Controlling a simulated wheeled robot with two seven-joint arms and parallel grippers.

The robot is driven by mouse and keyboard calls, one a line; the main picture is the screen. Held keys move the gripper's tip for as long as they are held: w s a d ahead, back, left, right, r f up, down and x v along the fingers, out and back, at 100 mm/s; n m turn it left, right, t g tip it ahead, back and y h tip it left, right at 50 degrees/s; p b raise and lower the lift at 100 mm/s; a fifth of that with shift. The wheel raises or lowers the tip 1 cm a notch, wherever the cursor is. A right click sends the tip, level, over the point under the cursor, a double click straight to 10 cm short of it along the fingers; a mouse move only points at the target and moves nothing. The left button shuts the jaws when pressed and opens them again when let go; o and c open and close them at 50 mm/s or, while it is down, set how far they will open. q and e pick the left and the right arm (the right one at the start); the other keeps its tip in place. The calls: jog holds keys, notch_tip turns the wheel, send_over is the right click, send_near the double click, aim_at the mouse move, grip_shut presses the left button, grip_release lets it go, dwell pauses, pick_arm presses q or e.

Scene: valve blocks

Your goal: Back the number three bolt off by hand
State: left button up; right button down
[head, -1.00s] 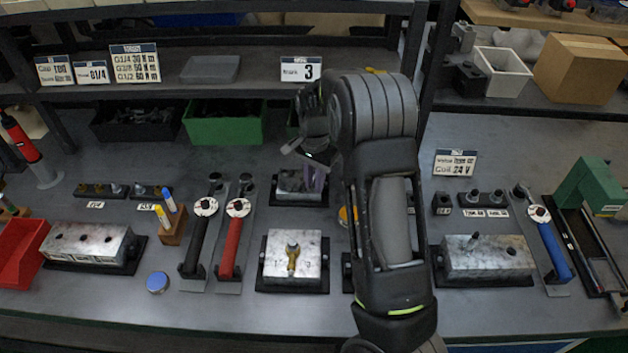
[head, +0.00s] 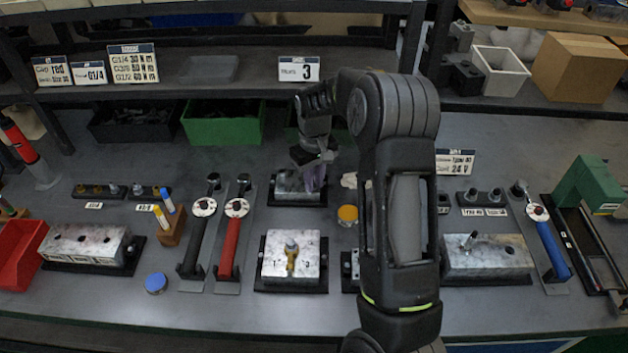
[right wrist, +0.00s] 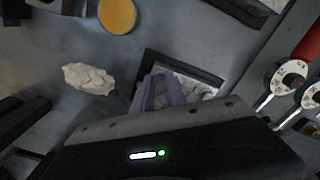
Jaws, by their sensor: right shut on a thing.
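My right gripper (head: 315,180) comes down on the right part of the rear metal block (head: 287,184), which sits in a dark tray. Its purple fingers also show in the right wrist view (right wrist: 158,95), over the block (right wrist: 196,86). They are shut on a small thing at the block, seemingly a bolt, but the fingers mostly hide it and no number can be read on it. A nearer block (head: 277,262) carries a brass-coloured fitting (head: 291,256) upright in its top. My left gripper is not in view.
A yellow round lid (head: 348,214) and a pale crumpled cloth (right wrist: 89,79) lie right of the rear block. Black (head: 193,240) and red (head: 231,240) torque wrenches lie to the left. A green bin (head: 222,124) stands behind. Bare bench lies around the blue cap (head: 156,283).

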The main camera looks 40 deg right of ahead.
jog(key=c, duration=1.3)
grip_release()
notch_tip(320, 180, up, 8)
jog(key=shift+f+b, duration=0.1)
jog(key=shift+b, duration=0.6)
